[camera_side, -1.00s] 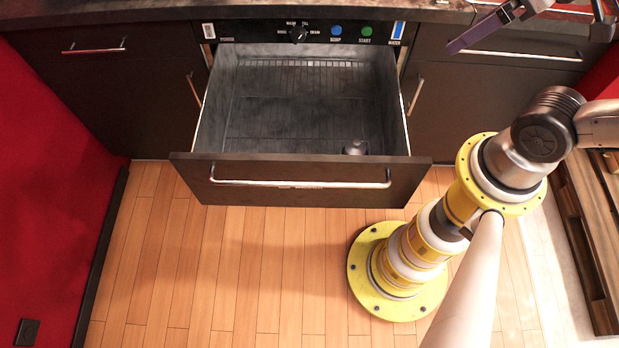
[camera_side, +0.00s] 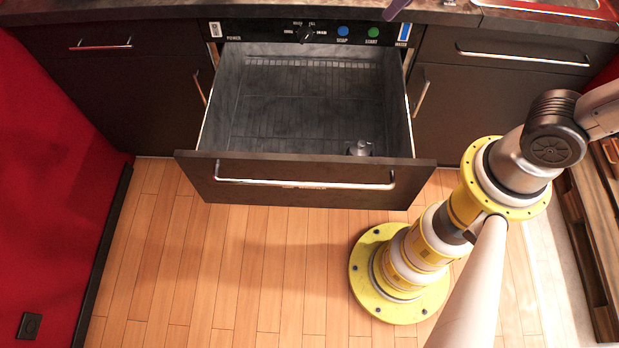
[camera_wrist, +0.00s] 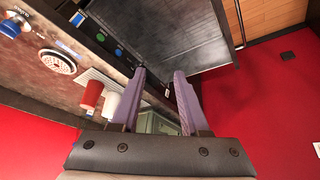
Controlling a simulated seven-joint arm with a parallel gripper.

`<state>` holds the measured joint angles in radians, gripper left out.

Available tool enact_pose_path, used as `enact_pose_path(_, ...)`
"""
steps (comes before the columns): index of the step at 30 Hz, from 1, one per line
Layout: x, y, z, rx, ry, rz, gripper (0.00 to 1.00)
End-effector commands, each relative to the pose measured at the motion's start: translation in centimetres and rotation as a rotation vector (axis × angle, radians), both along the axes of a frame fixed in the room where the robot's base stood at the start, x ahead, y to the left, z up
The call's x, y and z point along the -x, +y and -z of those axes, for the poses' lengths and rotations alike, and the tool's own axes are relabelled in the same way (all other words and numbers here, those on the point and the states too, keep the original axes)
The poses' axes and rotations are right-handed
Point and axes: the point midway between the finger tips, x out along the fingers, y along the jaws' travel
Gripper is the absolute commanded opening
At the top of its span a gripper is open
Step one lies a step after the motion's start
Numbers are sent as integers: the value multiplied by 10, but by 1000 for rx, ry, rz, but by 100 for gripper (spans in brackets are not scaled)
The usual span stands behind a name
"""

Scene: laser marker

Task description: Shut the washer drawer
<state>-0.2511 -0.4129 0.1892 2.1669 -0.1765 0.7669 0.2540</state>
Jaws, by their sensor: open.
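The washer drawer (camera_side: 300,180) is pulled well out below the counter in the side view, with its dark front and long silver handle (camera_side: 305,183) facing the floor area. Its grey tub has a rack pattern and a small dark round part (camera_side: 359,148) near the front right. The drawer interior also shows in the wrist view (camera_wrist: 180,45). In the wrist view my gripper (camera_wrist: 160,75) has its two purple fingers spread apart with nothing between them. In the side view only a purple fingertip (camera_side: 397,8) shows at the top edge, above the control panel, apart from the drawer front.
The control panel (camera_side: 265,31) has a dial, a blue button (camera_side: 343,31) and a green button (camera_side: 373,32). Dark cabinets flank the drawer. Red and white cups (camera_wrist: 92,97) stand on the counter in the wrist view. The wooden floor (camera_side: 240,270) before the drawer is clear.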

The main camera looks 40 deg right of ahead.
Motion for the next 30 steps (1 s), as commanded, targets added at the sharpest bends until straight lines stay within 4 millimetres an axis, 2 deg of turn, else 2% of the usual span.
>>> enact_pose_path(1, -15, 22, 15, 21, 41, -57, 45)
enact_pose_path(3, -30, 52, 35, 52, 82, -131, 45)
enact_pose_path(6, -41, 99, 72, 103, 147, -245, 45)
enact_pose_path(9, -38, 145, 114, 166, 210, -365, 45)
enact_pose_path(13, -15, 189, 164, 248, 289, -509, 45)
enact_pose_path(16, 6, 206, 191, 297, 337, -584, 45)
enact_pose_path(19, 19, 214, 201, 319, 356, -621, 45)
enact_pose_path(25, 21, 214, 213, 324, 358, -633, 45)
enact_pose_path(30, 17, 209, 241, 324, 360, -631, 45)
